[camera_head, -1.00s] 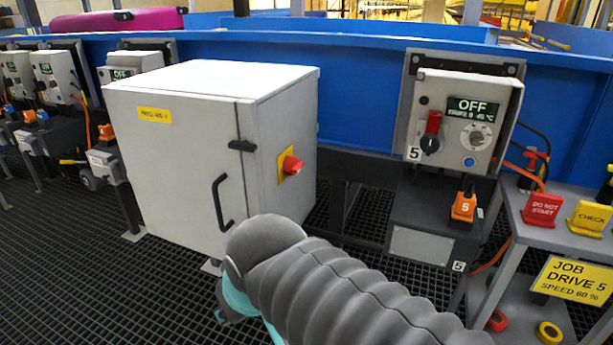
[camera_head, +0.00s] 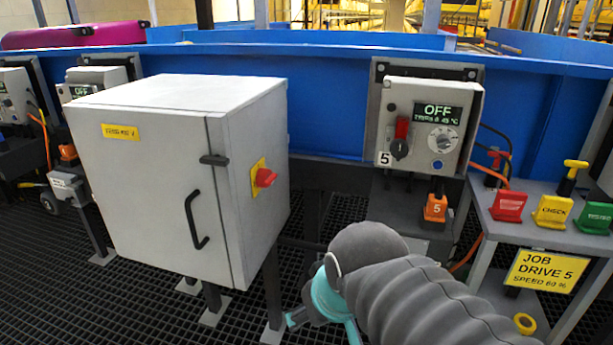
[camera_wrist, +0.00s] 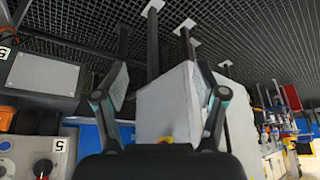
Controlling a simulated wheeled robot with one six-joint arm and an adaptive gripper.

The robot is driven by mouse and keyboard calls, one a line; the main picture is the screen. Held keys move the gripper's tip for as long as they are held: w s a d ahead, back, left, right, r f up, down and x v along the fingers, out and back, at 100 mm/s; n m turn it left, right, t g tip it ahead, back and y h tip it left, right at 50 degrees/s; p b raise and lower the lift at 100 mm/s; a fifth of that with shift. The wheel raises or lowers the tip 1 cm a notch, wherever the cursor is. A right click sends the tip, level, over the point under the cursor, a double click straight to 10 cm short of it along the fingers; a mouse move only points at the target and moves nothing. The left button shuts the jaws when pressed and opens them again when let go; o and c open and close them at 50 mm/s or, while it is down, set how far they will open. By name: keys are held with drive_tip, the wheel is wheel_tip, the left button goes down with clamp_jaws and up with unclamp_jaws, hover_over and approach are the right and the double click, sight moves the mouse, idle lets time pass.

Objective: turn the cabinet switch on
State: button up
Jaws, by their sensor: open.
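The cabinet is a large light grey box (camera_head: 145,185) on legs, with a closed door and a black handle. The cabinet switch (camera_head: 265,178) is a red rotary handle on a yellow plate on its right side wall. Its exact turn position is hard to read. In the wrist view the cabinet (camera_wrist: 165,112) shows beyond my gripper (camera_wrist: 161,82), and a small bit of the yellow plate (camera_wrist: 166,139) shows low between the fingers. My gripper is open and empty, apart from the switch. In the head view my arm is right of and below the switch.
A drive control box (camera_head: 430,125) reading OFF, with a red-and-black switch, hangs on the blue conveyor side (camera_head: 335,110). A side table at right holds red, yellow and green tags (camera_head: 552,212) above a yellow JOB DRIVE 5 sign (camera_head: 547,271). Open grating floor lies in front.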

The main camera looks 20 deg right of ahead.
drive_tip(key=n+t+y+b, duration=0.5)
drive_tip(key=n+y, duration=0.5)
drive_tip(key=y, duration=0.4)
approach(270, 177)
drive_tip(key=x, duration=0.3)
drive_tip(key=p+x, duration=0.1)
drive_tip(key=x, duration=0.6)
drive_tip(key=shift+f+p, duration=0.35)
drive_tip(key=shift+p, duration=0.05)
drive_tip(key=shift+c, duration=0.3)
drive_tip(key=c, duration=1.1)
